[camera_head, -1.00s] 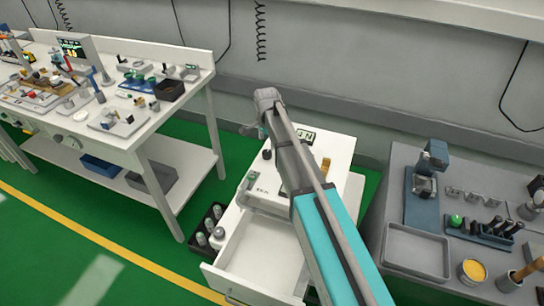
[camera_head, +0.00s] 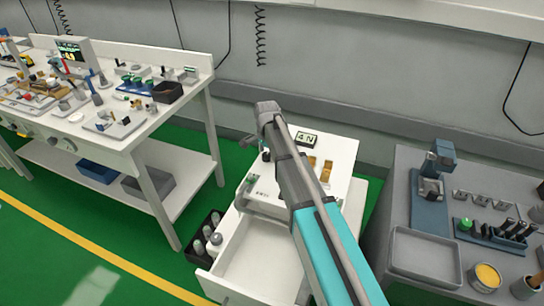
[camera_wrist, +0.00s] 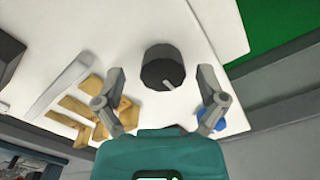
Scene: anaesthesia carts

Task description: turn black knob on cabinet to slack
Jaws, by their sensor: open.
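The black knob (camera_wrist: 160,66) stands on the white cabinet top (camera_wrist: 205,30) in the wrist view. It is round, with a pale pointer mark near its rim towards the lower right. My gripper (camera_wrist: 160,78) is open, with one finger to the left and one to the right of the knob. I see a gap on both sides and no contact. In the head view the white cabinet (camera_head: 342,150) stands between two benches, and my arm reaches over it. My fingers are not clearly seen there. No lettering around the knob is readable.
The cabinet's drawer (camera_head: 250,262) is pulled open. A small display (camera_head: 306,139) stands on the cabinet top. Tan blocks (camera_wrist: 82,108) and a blue item (camera_wrist: 209,120) lie near my fingers. A white bench (camera_head: 150,122) is at left, a grey bench (camera_head: 405,190) at right.

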